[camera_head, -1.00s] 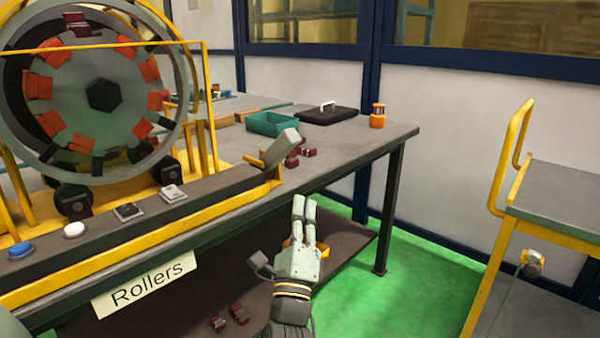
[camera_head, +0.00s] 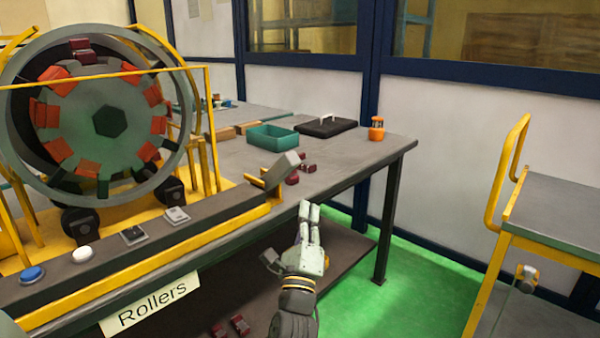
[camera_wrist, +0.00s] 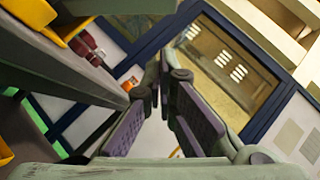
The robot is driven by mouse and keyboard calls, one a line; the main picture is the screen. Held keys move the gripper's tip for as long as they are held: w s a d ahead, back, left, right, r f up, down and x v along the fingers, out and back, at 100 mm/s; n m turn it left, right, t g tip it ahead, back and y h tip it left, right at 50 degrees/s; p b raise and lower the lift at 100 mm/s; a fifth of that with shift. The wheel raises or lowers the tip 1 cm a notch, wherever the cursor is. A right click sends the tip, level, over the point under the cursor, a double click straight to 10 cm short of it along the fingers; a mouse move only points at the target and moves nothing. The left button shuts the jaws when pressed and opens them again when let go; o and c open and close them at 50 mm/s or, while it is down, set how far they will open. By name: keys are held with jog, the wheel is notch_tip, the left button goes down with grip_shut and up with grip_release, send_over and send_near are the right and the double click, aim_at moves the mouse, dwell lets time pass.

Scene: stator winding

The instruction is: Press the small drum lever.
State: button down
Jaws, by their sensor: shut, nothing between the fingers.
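The large drum (camera_head: 180,62) with orange blocks inside stands at the left. A dark control rail (camera_head: 105,258) runs in front of it, with a blue button (camera_head: 32,273), a white button (camera_head: 82,254) and two small plate-mounted controls (camera_head: 133,235) (camera_head: 177,215). A grey block-shaped lever (camera_head: 281,170) tilts up at the rail's right end. I cannot tell for sure which is the small drum lever. My gripper (camera_head: 309,211) is shut and empty, in front of the bench and below and right of the grey block, apart from it. Its fingers also show in the wrist view (camera_wrist: 163,82).
The yellow frame (camera_head: 207,130) guards the drum. The bench (camera_head: 345,152) holds a green bin (camera_head: 272,138), a black case (camera_head: 326,127), an orange jar (camera_head: 376,130) and dark red parts (camera_head: 292,180). A yellow-railed cart (camera_head: 550,215) stands right, with open green floor between.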

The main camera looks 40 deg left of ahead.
jog(key=w+a+r+p, duration=0.3)
jog(key=a+r, duration=0.1)
jog(key=shift+a+r+p, duration=0.3)
jog(key=shift+r+p, duration=0.05)
jog(key=shift+p, duration=0.05)
jog(key=shift+r, duration=0.1)
jog(key=a+r+n+g, duration=0.1)
jog(key=a+r, duration=0.1)
jog(key=a+r+n+g, duration=0.1)
jog(key=a+r, duration=0.1)
jog(key=r, duration=0.1)
jog(key=a+r+n+g+p, duration=0.1)
jog(key=a+r+n, duration=0.1)
jog(key=shift+w+a+r+y, duration=0.15)
jog(key=shift+w+a+y, duration=0.15)
jog(key=shift+a+y, duration=0.1)
jog(key=shift+w+a+r+b, duration=0.15)
jog(key=shift+a+r, duration=0.1)
jog(key=shift+a, duration=0.3)
jog(key=shift+s+a+r+b, duration=0.15)
jog(key=shift+a+r, duration=0.1)
jog(key=shift+a, duration=0.3)
jog(key=shift+w, duration=0.1)
jog(key=shift+w+d, duration=0.1)
